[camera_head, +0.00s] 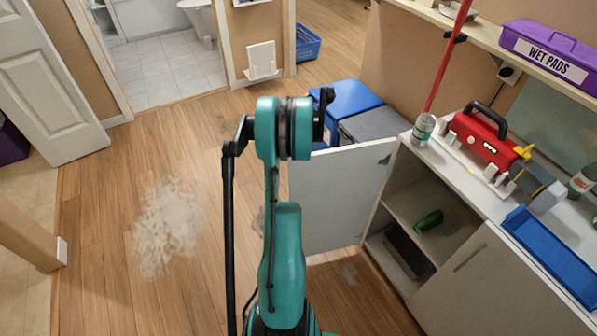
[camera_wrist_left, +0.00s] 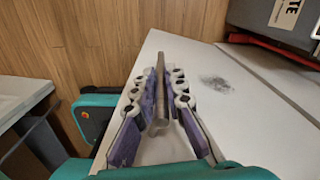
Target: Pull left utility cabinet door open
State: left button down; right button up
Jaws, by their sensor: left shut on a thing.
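The left utility cabinet door (camera_head: 335,195) is a pale grey panel. In the head view it stands swung well out from the cabinet (camera_head: 415,205), with the shelves inside exposed. In the left wrist view the door panel (camera_wrist_left: 215,110) fills the middle, with a dark smudge on it. My left gripper (camera_wrist_left: 162,80) has its purple-padded fingers on both sides of the slim bar handle (camera_wrist_left: 159,100) and is shut on it. In the head view my teal left arm covers part of the door, and the gripper itself is hidden. My right gripper is in neither view.
Blue and grey bins (camera_head: 350,100) stand just behind the door. A green item (camera_head: 429,221) lies on the cabinet shelf. A red tool case (camera_head: 482,137) and a blue tray (camera_head: 555,255) are on the countertop. Wooden floor left of my arm is clear except a pale spill (camera_head: 167,228).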

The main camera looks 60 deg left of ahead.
pick_arm(q)
jog(key=shift+w+a, duration=0.1)
jog(key=shift+a, duration=0.1)
jog(key=c, duration=1.6)
grip_release()
jog(key=shift+w, duration=0.1)
jog(key=shift+r, duration=0.1)
notch_tip(320, 180, up, 12)
